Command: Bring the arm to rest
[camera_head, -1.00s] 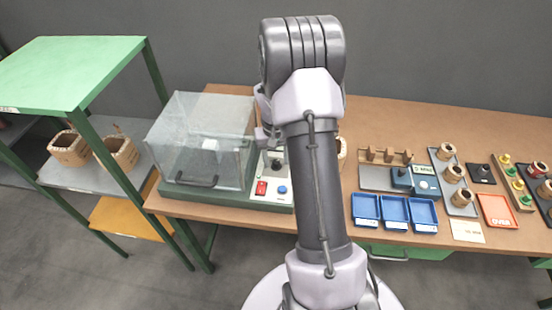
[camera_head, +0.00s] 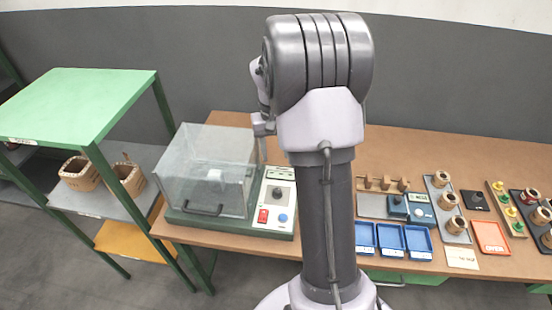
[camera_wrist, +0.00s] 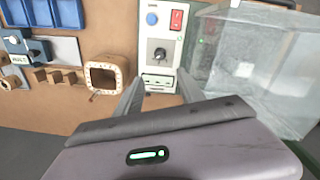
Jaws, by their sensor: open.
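My gripper (camera_wrist: 160,88) is open. Its two grey fingers reach apart over the bench in the wrist view, with nothing between them. A square-shaped coil (camera_wrist: 92,76) stands on the bench beside the left finger, apart from it. A panel (camera_wrist: 170,62) with a red switch, a blue button and a black knob lies beyond the fingertips. In the head view my arm is raised in front of the bench and hides most of the gripper and the coil behind it.
A clear-walled test box (camera_head: 207,172) stands left of my arm. Blue trays (camera_head: 391,240), a blue meter (camera_head: 408,208) and coils on a grey tray (camera_head: 457,238) are to the right. A green shelf rack (camera_head: 75,105) with two coils is at far left.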

